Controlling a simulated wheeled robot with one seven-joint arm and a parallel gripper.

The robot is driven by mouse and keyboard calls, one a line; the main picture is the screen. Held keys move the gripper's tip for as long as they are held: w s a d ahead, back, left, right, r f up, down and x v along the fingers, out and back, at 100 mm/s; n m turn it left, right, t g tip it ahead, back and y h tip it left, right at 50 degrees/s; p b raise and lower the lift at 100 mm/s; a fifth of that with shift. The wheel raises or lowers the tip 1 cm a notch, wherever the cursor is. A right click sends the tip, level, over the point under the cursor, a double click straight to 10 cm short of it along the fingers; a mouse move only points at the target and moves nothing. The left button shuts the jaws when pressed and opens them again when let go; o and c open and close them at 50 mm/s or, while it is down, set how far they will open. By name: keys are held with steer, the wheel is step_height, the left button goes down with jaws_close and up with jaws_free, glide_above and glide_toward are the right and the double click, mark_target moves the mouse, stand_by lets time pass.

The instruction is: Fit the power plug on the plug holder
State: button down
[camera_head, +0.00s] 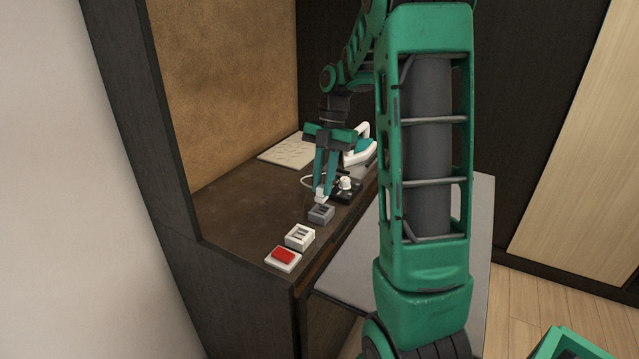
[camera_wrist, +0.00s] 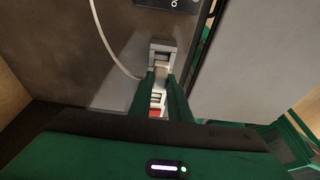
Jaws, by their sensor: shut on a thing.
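The white power plug (camera_head: 321,196) is between the fingertips of my gripper (camera_head: 322,190), which is shut on it. It also shows between the fingers in the wrist view (camera_wrist: 161,74). The grey plug holder (camera_head: 320,214) stands on the dark counter directly below and in front of the plug. In the wrist view the holder (camera_wrist: 162,46) shows just beyond the fingertips, partly covered by the plug. I cannot tell whether plug and holder touch. A white cord (camera_wrist: 101,35) curves away to the left.
A white slotted block (camera_head: 300,236) and a red switch on a white base (camera_head: 284,258) stand at the counter's front. A black device with a white knob (camera_head: 346,187), a white-and-teal iron (camera_head: 360,147) and a paper sheet (camera_head: 288,150) are behind. The counter's left side is clear.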

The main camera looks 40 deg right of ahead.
steer(key=shift+f, duration=2.1)
stand_by(1.2)
steer(key=c, duration=1.6)
jaws_free()
steer(key=shift+r, duration=0.1)
steer(key=v, duration=1)
steer(key=shift+w+d+r, duration=0.15)
steer(key=shift+r, duration=0.05)
